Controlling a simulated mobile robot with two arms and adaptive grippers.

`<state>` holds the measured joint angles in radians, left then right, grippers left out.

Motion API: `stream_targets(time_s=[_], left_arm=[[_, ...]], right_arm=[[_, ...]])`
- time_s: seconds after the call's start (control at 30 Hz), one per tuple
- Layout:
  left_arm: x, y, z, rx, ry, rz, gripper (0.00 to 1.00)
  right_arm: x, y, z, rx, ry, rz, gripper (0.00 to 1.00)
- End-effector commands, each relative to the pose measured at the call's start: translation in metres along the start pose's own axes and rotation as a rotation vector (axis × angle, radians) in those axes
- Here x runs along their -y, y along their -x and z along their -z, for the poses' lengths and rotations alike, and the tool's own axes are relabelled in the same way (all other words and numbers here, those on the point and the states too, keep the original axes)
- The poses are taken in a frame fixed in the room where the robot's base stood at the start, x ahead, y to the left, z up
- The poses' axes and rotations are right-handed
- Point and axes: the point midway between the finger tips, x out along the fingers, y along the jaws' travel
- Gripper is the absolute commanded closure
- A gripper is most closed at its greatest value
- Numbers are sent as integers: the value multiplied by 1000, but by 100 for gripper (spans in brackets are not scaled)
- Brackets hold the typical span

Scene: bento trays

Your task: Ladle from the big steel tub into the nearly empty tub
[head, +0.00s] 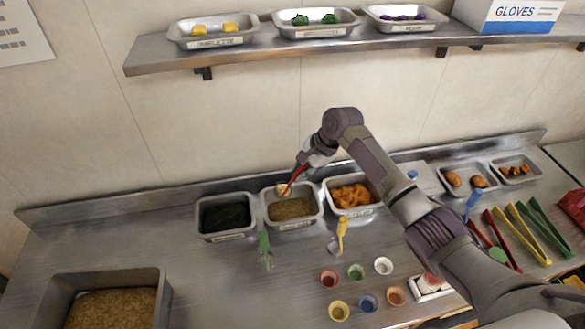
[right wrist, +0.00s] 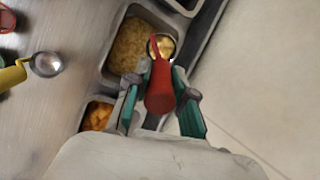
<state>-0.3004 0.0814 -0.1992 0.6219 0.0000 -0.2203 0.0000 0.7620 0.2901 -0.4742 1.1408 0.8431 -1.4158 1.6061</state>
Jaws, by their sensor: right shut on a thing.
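The big steel tub (head: 163,301) stands at the lower left of the head view, with brown grain-like food in it. A smaller steel tub (head: 293,226) at the back of the counter has a low layer of similar food; it also shows in the right wrist view (right wrist: 113,72). My right gripper (head: 303,166) is shut on the handle of a red ladle (right wrist: 160,95). The ladle's round bowl, with yellowish food in it, is over the wall-side end of the smaller tub. I cannot tell its exact height. My left gripper is out of view.
A tub of dark green food (head: 226,236) stands left of the smaller tub, and a tub of orange pieces (head: 355,211) right of it. Green (head: 264,246) and yellow (head: 342,229) utensils and several small colored cups lie in front. A shelf (head: 255,50) runs above.

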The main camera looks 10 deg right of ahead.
Motion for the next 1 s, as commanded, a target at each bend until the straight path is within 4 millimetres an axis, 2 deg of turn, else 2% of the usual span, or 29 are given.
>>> stream_targets(time_s=[0.03,1.0], left_arm=[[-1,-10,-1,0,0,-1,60],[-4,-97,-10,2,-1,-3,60]], right_arm=[[-3,-5,4,13,0,15,100],[-34,-13,34,231,-1,232,100]])
